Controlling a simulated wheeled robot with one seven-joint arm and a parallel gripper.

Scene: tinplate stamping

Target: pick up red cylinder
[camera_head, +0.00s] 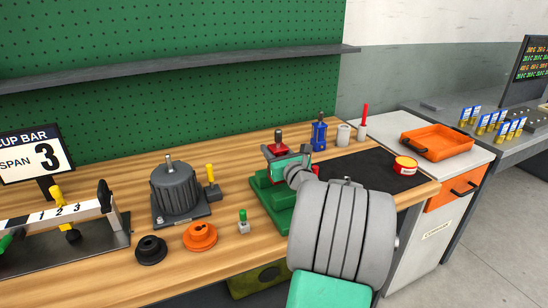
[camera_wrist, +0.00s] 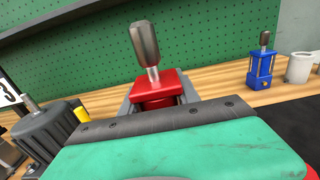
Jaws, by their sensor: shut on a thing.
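The red cylinder (camera_head: 279,147) is upright over the green fixture (camera_head: 272,200) on the wooden bench, with a grey rod and knob on top. In the wrist view the red cylinder (camera_wrist: 158,86) stands just beyond the teal wrist housing, with a grey finger at each side. My gripper (camera_wrist: 158,100) is shut on it. In the head view my gripper (camera_head: 283,157) is partly hidden by my own arm. The cylinder's lower part is hidden, so I cannot tell whether it touches the fixture.
A blue cylinder (camera_head: 319,135) and a pale cup (camera_head: 343,134) stand to the right at the back. A grey motor (camera_head: 174,190) stands left, with black (camera_head: 150,250) and orange (camera_head: 200,236) flanged parts in front. A dark mat (camera_head: 375,163) bears a round tin (camera_head: 405,165).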

